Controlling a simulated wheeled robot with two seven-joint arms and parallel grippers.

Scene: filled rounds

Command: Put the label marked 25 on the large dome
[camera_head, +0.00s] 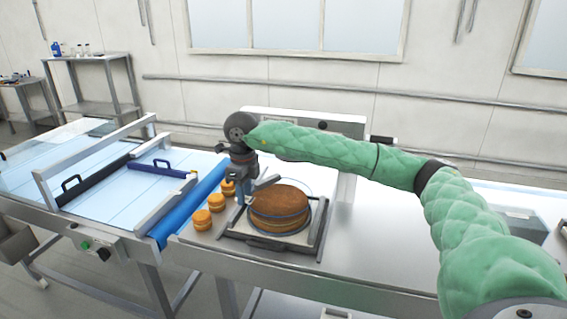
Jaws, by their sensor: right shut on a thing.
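A large round brown cake (280,206) sits on a dark-framed tray (272,244) on the table. Thin blue curved outlines (312,190) around the cake look like the edge of a clear dome over it. My right gripper (247,200) points down at the left edge of the cake and dome. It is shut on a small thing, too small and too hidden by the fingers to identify. I cannot read any label or the number 25. Whether the gripper touches the dome I cannot tell. My left gripper is not in view.
Several small orange-brown filled rounds (202,220) stand in a row left of the tray. A blue roller edge (190,205) and a conveyor (110,205) lie further left. A grey machine (345,195) stands behind the tray. The tabletop (385,245) right of it is clear.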

